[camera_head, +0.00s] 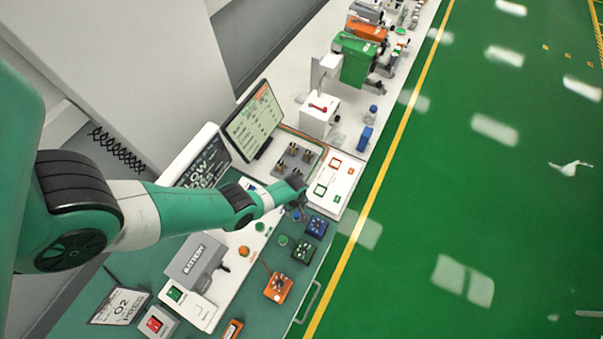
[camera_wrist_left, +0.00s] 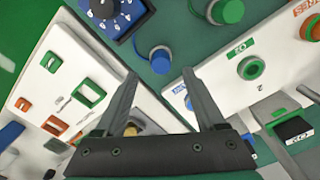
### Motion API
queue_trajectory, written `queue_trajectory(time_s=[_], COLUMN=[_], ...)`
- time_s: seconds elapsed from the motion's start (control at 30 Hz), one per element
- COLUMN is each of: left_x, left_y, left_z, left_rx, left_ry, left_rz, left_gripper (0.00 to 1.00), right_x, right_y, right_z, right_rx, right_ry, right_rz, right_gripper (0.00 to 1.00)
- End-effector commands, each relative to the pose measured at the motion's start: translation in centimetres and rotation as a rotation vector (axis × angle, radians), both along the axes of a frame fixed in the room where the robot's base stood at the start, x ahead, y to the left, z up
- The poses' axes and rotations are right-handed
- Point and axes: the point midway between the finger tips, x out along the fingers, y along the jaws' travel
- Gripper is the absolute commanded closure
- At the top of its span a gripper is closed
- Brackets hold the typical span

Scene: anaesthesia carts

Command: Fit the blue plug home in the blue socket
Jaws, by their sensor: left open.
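My left gripper (camera_head: 299,201) is over the work surface, beside the white panel with coloured outlines. In the left wrist view its two fingers (camera_wrist_left: 160,74) are spread apart with nothing between them. A small round blue plug (camera_wrist_left: 160,57) stands on the green mat just past the fingertips, roughly centred between them; it also shows in the head view (camera_head: 297,214), partly hidden by my gripper. The blue socket (camera_wrist_left: 189,103) is on a white panel, largely hidden behind one finger. I cannot see contact between gripper and plug. My right gripper is not in view.
A blue dial box (camera_wrist_left: 112,14) sits close to the plug. A green ring socket (camera_wrist_left: 251,68) is on the socket panel. The white panel with green and orange outlines (camera_head: 334,184) lies at the other side. A monitor (camera_head: 254,120) stands behind; an orange box (camera_head: 278,287) is nearer.

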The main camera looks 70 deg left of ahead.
Motion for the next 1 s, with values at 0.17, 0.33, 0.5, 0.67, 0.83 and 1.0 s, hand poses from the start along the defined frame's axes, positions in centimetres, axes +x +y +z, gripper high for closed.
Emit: queue_trajectory(time_s=[0.17,0.33,0.5,0.67,0.83,1.0], left_x=[0.0,-0.1,-0.1,-0.1,-0.1,-0.1], left_y=[0.0,-0.3,-0.3,-0.3,-0.3,-0.3], left_z=[-0.3,-3.0,-5.4,-5.2,-5.1,-5.2], left_rx=[0.0,0.0,0.0,0.0,0.0,0.0], left_ry=[0.0,0.0,0.0,-0.001,0.0,0.0], left_rz=[-0.001,-0.002,-0.003,-0.003,-0.003,-0.003], left_gripper=[0.28,0.28,0.28,0.28,0.41,0.71], right_x=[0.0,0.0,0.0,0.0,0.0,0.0], right_y=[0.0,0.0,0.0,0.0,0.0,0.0], right_z=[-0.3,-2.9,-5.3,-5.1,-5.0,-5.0], right_rx=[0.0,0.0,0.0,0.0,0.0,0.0], right_ry=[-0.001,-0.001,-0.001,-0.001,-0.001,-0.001], right_rz=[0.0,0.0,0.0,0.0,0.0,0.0], right_gripper=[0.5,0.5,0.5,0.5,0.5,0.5])
